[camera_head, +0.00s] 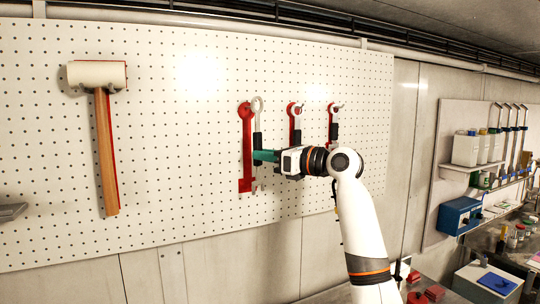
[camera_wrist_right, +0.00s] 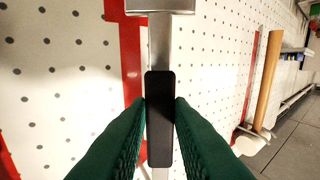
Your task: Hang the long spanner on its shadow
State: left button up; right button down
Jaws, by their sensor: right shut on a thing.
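The long spanner (camera_head: 257,122) is upright in front of the white pegboard, a pale ring at its top and a dark grip in the middle. Its red shadow (camera_head: 246,150) shows just to its left, largely uncovered. My right gripper (camera_head: 262,156) is shut on the spanner's grip; the wrist view shows green fingers on both sides of the black grip (camera_wrist_right: 160,118). In that view the red shadow (camera_wrist_right: 131,55) shows behind and left of the spanner. I cannot tell the gap to the board. My left gripper is out of view.
Two shorter spanners (camera_head: 296,124) (camera_head: 333,122) hang on red shadows to the right, close to my right wrist. A mallet (camera_head: 106,140) hangs at left over its red shadow. The pegboard (camera_head: 190,170) between mallet and long spanner is clear.

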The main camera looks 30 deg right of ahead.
jog(key=shift+w+f+p, duration=0.1)
jog(key=shift+w+f, duration=0.1)
jog(key=shift+w, duration=0.6)
jog(key=shift+w+f+p, duration=0.15)
jog(key=shift+w+f, duration=0.1)
jog(key=shift+w, duration=0.5)
jog(key=shift+w+f+p, duration=0.1)
jog(key=shift+w+f, duration=0.1)
jog(key=shift+w, duration=0.6)
jog(key=c, duration=1.2)
grip_release()
jog(key=shift+d+f, duration=0.1)
